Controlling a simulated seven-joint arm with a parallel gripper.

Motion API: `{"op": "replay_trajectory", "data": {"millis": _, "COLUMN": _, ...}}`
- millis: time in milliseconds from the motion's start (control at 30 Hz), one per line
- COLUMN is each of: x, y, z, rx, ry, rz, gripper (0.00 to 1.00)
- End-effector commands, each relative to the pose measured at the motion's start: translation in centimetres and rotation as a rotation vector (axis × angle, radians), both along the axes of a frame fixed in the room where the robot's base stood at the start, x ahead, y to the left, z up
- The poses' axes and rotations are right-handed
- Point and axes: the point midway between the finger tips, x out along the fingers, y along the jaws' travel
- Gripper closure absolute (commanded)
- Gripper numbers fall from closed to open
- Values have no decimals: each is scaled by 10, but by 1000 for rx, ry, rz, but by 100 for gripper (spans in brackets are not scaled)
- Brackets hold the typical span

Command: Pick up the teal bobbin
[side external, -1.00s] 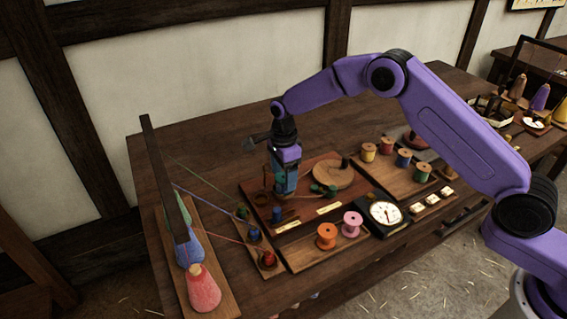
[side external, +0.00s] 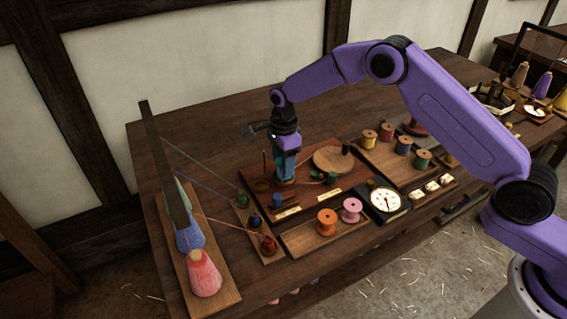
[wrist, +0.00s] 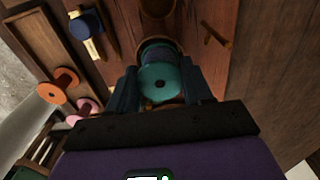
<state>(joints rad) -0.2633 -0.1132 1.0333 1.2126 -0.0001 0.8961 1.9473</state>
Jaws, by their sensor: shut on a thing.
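The teal bobbin (wrist: 160,82) is between the two fingers of my gripper (wrist: 161,92) in the wrist view, its round end with a dark centre hole facing the camera. My gripper is shut on it, one finger on each side. In the side view my gripper (side external: 285,180) points down at the brown board (side external: 315,197), left of the round wooden disc (side external: 333,160). The bobbin is mostly hidden there by the fingers, and I cannot tell whether it touches the board.
Orange (side external: 327,222) and pink (side external: 352,210) spools stand on a front tray. A dial gauge (side external: 385,200) is right of them. A blue spool (wrist: 85,25) and a thin peg (wrist: 216,36) are near my gripper. Strung threads and cones (side external: 205,273) stand at left.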

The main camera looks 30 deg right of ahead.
Motion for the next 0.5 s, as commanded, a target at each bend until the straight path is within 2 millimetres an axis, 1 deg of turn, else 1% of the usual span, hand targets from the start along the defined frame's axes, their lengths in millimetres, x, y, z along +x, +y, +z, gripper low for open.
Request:
{"op": "replay_trajectory", "data": {"millis": 100, "x": 1, "y": 0, "z": 12, "rx": 1, "ry": -3, "rz": 0, "gripper": 67}}
{"op": "replay_trajectory", "data": {"millis": 500, "x": 0, "y": 0, "z": 46, "rx": 1, "ry": -2, "rz": 0, "gripper": 67}}
